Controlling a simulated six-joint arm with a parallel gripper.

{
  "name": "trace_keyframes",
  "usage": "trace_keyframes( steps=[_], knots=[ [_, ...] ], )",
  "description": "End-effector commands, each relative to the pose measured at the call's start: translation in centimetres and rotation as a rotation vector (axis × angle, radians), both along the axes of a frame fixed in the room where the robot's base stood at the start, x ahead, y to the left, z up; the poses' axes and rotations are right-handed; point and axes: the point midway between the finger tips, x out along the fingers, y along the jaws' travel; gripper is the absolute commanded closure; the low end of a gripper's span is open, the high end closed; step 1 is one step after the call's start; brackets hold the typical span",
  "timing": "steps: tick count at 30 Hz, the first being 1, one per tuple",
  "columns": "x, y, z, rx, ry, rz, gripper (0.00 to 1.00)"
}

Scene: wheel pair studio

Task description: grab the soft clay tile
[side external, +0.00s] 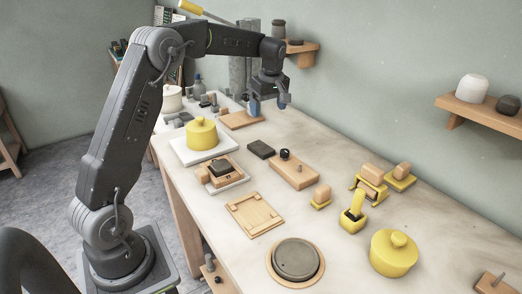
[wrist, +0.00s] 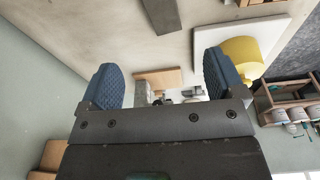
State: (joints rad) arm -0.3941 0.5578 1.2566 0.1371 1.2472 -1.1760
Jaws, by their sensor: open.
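A flat dark grey tile (side external: 261,149) lies on the table near the middle; a dark grey slab at the top of the wrist view (wrist: 162,15) looks like the same one. Another dark block (side external: 219,168) sits in a small wooden frame on a white slab. I cannot tell for certain which is the soft clay tile. My gripper (side external: 269,102) is above the table at its far end, near a wooden board (side external: 241,119). In the wrist view its two blue fingers (wrist: 160,75) are wide apart with nothing held between them.
A yellow lidded pot (side external: 202,133) stands on a white slab at the left. A wooden block with a dark knob (side external: 294,171) is beside the flat tile. Yellow and wooden tools, a second yellow pot (side external: 394,253) and a round dark disc (side external: 296,258) occupy the near side.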

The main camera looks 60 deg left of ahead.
Motion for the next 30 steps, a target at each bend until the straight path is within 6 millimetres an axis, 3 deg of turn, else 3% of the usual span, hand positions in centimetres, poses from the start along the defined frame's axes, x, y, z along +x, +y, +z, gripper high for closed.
trace_keyframes(
  steps=[3,6,18,30],
  knots=[
    [0.9,2.0,-1.9,-0.003,0.017,0.097,0.12],
    [1.2,2.7,-2.7,-0.004,0.021,0.133,0.12],
    [1.0,3.7,-9.3,-0.005,0.023,0.138,0.12],
    [0.5,4.0,-13.1,-0.004,0.024,0.136,0.12]
  ],
)
